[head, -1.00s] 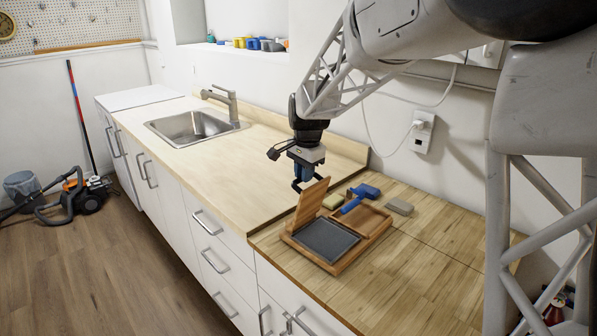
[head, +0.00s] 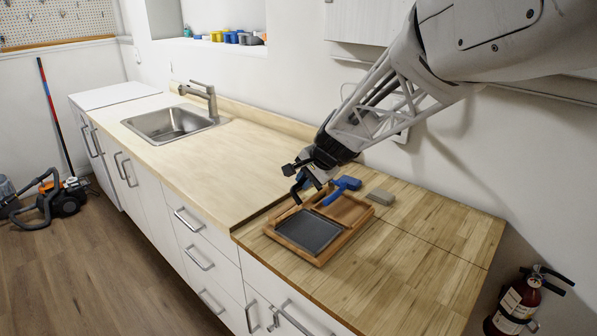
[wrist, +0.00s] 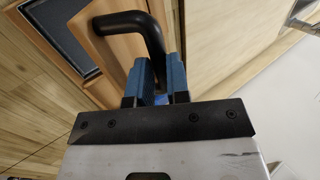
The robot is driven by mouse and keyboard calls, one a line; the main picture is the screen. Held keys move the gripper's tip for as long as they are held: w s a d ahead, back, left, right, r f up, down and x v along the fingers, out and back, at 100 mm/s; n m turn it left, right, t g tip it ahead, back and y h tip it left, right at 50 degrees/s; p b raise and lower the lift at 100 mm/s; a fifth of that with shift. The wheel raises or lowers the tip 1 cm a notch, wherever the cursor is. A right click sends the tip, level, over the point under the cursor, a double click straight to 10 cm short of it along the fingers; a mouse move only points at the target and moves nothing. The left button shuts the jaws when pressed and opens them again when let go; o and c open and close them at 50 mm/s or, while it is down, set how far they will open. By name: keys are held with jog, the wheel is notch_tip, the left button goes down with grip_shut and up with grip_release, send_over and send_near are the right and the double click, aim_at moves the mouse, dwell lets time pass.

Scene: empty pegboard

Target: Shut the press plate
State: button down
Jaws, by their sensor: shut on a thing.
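My gripper (head: 310,183) is at the back-left side of the wooden press box (head: 319,261). In the wrist view my gripper (wrist: 157,80) is shut on the black bent handle (wrist: 137,20), which sits between its blue fingers. The handle joins a wooden panel that looks like the press plate (wrist: 124,47). In the head view the plate does not stand out and its angle is hard to tell. The dark slab (head: 308,231) in the box is uncovered; it also shows in the wrist view (wrist: 62,30).
The wooden counter to the right is clear. A sink (head: 168,123) is farther left, and a fire extinguisher (head: 518,304) hangs at lower right.

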jog(key=shift+s+d+f+t+y, duration=0.8)
jog(key=shift+s+d+f+y, duration=0.2)
jog(key=shift+s+d, duration=0.15)
jog(key=shift+t+y, duration=0.7)
jog(key=shift+s+d+f, duration=0.45)
jog(key=shift+d+f, duration=0.05)
jog(key=shift+f, duration=0.35)
jog(key=shift+s+d+f, duration=0.5)
jog(key=shift+f, duration=0.35)
jog(key=shift+s+d+f, duration=0.45)
jog(key=shift+d+f, duration=0.05)
jog(key=shift+f, duration=0.35)
jog(key=shift+s+d+f, duration=0.15)
jog(key=shift+d+f, duration=0.05)
jog(key=shift+f, duration=0.3)
jog(key=shift+s+d+f, duration=0.1)
jog(key=shift+d+f, duration=0.05)
jog(key=shift+f, duration=0.35)
jog(key=c, duration=1.1)
grip_release()
